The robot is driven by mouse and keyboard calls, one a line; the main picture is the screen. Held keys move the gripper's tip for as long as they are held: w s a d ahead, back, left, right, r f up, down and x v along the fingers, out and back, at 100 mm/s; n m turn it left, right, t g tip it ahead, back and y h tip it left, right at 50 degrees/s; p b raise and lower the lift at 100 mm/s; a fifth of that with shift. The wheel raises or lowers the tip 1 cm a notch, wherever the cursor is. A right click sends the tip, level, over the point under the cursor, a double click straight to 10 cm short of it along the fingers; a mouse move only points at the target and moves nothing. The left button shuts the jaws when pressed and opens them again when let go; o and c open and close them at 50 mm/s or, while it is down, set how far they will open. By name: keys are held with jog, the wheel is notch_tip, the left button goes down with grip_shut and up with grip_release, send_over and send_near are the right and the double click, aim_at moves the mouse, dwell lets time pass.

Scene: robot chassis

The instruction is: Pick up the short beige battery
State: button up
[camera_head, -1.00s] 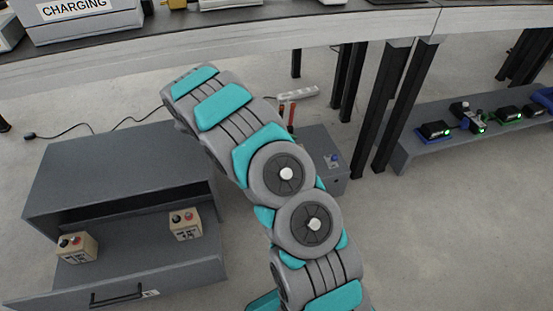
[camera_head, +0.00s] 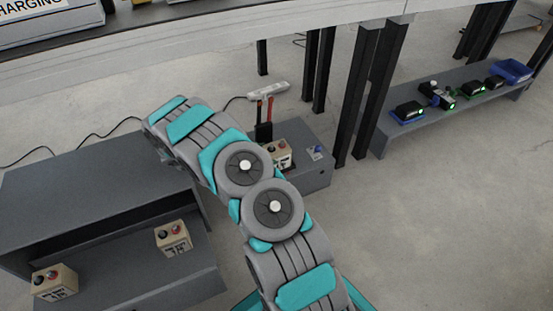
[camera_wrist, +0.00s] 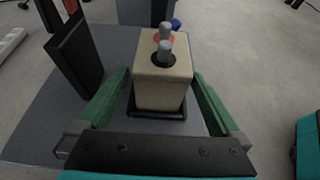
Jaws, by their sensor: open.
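A beige battery (camera_head: 279,155) with terminals on top stands on a grey box (camera_head: 308,165), partly hidden behind my arm in the head view. In the wrist view this battery (camera_wrist: 163,88) stands upright on a black base, between the green fingers of my gripper (camera_wrist: 162,80). The gripper is open, with one finger on each side; whether either touches is unclear. I cannot tell which battery is shorter. The gripper is hidden in the head view.
A black upright block (camera_wrist: 75,57) stands left of the battery on the grey box. Black table legs (camera_head: 362,95) rise behind the box. A grey low shelf (camera_head: 398,137) with several devices is at right. The grey cabinet (camera_head: 95,190) is at left; open floor lies at right.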

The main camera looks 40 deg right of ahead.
aim_at(277, 152)
jog(key=shift+r+b+x, duration=0.15)
jog(key=shift+b+x, duration=0.4)
jog(key=shift+x, duration=0.8)
jog(key=shift+r+b+x, duration=0.1)
jog(key=shift+b+x, duration=0.4)
jog(key=shift+x, duration=0.85)
jog(key=shift+s, duration=0.1)
jog(key=shift+c, duration=0.2)
grip_shut()
jog(key=shift+r, duration=0.1)
